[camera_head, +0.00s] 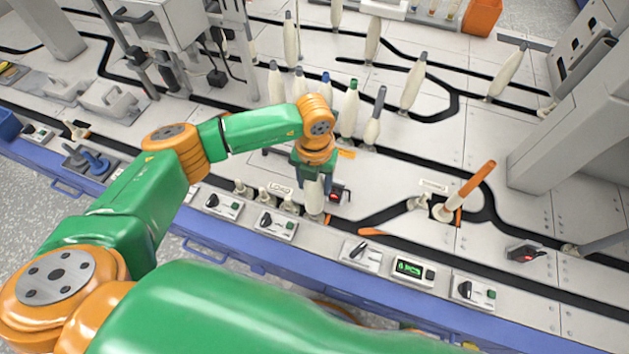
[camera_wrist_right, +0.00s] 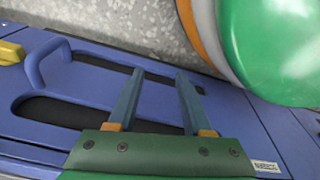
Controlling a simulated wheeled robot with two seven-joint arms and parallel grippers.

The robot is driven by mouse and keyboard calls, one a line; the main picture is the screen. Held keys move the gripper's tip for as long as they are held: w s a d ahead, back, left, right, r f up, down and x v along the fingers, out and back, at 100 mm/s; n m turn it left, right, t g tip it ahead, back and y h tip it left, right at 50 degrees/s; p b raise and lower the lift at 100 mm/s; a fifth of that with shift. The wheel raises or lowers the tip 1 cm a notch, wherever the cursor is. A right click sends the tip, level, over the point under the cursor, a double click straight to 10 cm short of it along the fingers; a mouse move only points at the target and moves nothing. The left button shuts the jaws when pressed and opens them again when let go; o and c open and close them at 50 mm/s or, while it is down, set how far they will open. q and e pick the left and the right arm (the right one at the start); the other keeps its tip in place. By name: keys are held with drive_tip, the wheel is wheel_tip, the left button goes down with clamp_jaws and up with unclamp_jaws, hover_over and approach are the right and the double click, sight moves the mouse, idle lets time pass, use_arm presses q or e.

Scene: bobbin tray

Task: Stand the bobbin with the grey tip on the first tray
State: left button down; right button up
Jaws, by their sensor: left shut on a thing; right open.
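My left gripper (camera_head: 314,178) points down near the front edge of the bench, shut on a pale bobbin (camera_head: 314,198) held about upright. The gripper hides the bobbin's upper end, so its tip colour does not show. The bobbin is at the right end of a row of short pale pegs (camera_head: 263,193) by a LOAD label. I cannot tell whether its foot touches a peg or the surface. Which part is the first tray is not clear. My right gripper (camera_wrist_right: 157,76) is open and empty over the blue bench front.
Behind the left gripper stand bobbins with blue (camera_head: 326,92), green (camera_head: 349,110) and grey (camera_head: 376,118) tips. An orange-topped bobbin (camera_head: 464,190) leans at the right. Switch boxes (camera_head: 278,224) line the front edge. A blue drawer handle (camera_wrist_right: 45,62) is near the right gripper.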

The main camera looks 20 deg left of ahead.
use_arm(q)
drive_tip(key=shift+f, duration=0.4)
use_arm(e)
drive_tip(key=shift+f, duration=0.35)
use_arm(q)
drive_tip(key=shift+c, duration=2.2)
unclamp_jaws()
use_arm(e)
drive_tip(key=shift+r, duration=0.1)
use_arm(q)
wheel_tip(320, 180, up, 8)
drive_tip(key=p, duration=0.7)
drive_tip(key=shift+r, duration=0.2)
drive_tip(key=shift+r+p, duration=0.75)
drive_tip(key=shift+r, duration=0.2)
drive_tip(key=shift+r+p, duration=0.35)
drive_tip(key=shift+r, duration=0.1)
use_arm(e)
drive_tip(key=s+d+r, duration=0.3)
drive_tip(key=s+r, duration=0.1)
drive_tip(key=s, duration=0.2)
drive_tip(key=shift+s+r, duration=0.4)
